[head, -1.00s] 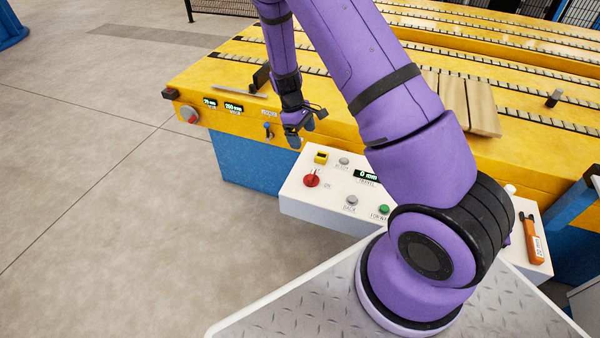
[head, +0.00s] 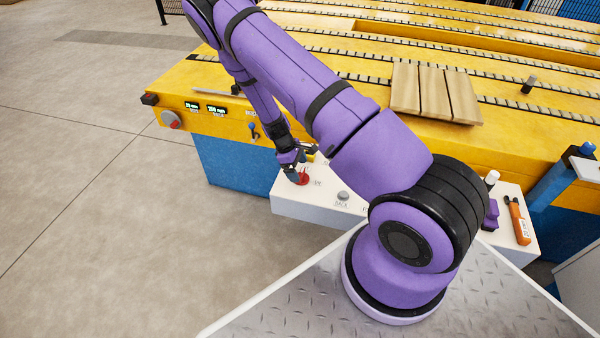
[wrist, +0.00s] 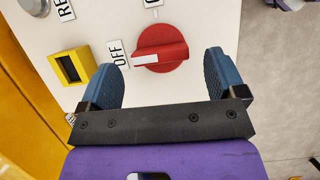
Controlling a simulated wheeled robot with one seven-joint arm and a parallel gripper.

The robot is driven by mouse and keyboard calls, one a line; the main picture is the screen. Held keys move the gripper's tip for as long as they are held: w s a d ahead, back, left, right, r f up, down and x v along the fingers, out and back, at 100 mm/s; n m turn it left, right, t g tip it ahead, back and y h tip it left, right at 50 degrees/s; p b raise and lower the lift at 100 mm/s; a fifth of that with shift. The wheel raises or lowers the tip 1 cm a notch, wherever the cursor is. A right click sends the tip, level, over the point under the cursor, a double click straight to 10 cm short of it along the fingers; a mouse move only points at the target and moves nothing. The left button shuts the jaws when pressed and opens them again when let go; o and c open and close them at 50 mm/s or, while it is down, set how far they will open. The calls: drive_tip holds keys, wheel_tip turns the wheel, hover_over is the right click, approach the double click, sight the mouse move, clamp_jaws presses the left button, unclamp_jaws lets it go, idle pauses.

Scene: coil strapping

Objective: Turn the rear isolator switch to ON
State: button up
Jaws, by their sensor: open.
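The isolator switch is a round red knob (wrist: 172,50) with a white-marked bar, on a white panel. In the wrist view the white end points left at the OFF label (wrist: 117,53). Another label at the top edge is cut off. In the head view my gripper (head: 292,172) is down over the panel, partly covering the red knob (head: 303,179).
Floor at left is clear.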

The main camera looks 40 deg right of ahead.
drive_tip(key=shift+x, duration=1.35)
drive_tip(key=shift+c, duration=0.2)
drive_tip(key=c, duration=0.9)
